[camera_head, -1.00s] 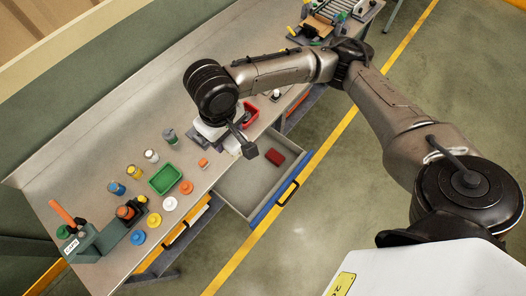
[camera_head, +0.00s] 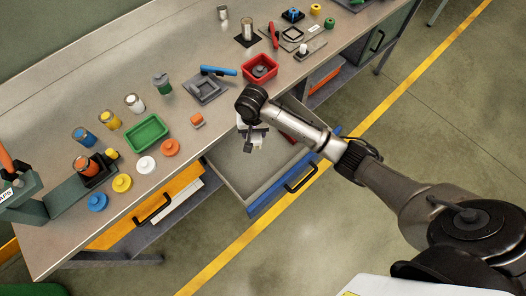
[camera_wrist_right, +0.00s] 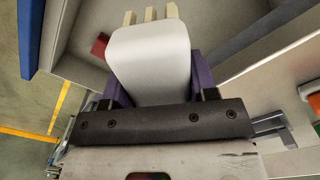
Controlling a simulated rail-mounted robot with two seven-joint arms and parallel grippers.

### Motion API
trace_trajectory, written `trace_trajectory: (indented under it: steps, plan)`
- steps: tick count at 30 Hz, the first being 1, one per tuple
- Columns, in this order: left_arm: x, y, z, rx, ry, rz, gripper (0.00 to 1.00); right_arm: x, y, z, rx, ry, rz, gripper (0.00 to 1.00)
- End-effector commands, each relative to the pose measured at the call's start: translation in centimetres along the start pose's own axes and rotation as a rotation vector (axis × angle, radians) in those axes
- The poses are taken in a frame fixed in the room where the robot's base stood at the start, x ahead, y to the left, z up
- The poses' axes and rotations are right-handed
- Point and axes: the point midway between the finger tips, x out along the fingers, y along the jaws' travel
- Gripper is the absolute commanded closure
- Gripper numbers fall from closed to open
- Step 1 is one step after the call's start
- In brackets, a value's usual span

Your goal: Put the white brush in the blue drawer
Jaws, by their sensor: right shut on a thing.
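The blue drawer (camera_head: 262,202) is pulled out from under the workbench, its blue front toward the aisle and its grey inside open upward. Its blue front also shows at the left of the right wrist view (camera_wrist_right: 30,40). My right gripper (camera_head: 252,145) is over the open drawer, near the bench edge. In the right wrist view its purple fingers are shut on the white brush (camera_wrist_right: 150,55), whose pale tips point away from the gripper. The brush appears above the drawer's inside; its height over the floor is hard to tell. My left gripper is not in view.
A red block (camera_wrist_right: 100,45) lies in the drawer. The bench holds a green tray (camera_head: 147,133), a red tray (camera_head: 260,69), several jars and coloured lids. An orange drawer (camera_head: 170,200) is left of the blue one.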

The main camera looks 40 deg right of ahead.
Motion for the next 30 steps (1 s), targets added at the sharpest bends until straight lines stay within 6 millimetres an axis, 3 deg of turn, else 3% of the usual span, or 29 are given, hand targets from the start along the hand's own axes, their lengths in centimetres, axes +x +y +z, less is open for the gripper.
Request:
trace_trajectory:
  steps: [1, 6, 15, 24, 30]
  plan:
    - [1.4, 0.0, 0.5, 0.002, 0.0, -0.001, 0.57, 2.8, 0.7, -0.2, 0.023, -0.004, 0.0, 0.69]
    - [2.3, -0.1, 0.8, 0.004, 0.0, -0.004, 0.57, 6.7, 3.2, -1.6, 0.078, -0.002, -0.001, 0.69]
    - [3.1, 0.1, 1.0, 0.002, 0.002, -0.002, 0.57, 10.9, 5.8, -2.9, 0.116, -0.001, -0.001, 0.69]
    - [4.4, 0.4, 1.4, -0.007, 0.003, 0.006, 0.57, 15.5, 5.9, -3.0, 0.117, 0.0, -0.002, 0.69]
    - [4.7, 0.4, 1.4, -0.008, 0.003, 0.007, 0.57, 16.4, 5.9, -3.0, 0.117, 0.001, -0.003, 0.69]
